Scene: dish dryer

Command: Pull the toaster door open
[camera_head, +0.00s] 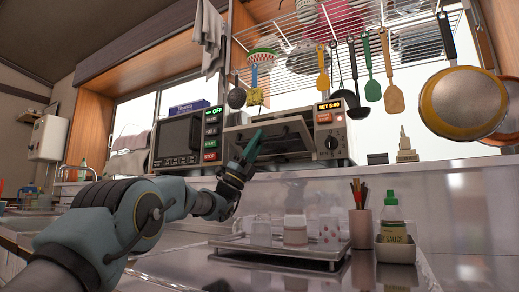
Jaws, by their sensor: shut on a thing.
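The toaster (331,142) stands on the shelf at the back, right of the microwave.
A microwave (180,139) stands close on the left. Utensils (371,75) and pans (462,102) hang above and to the right.

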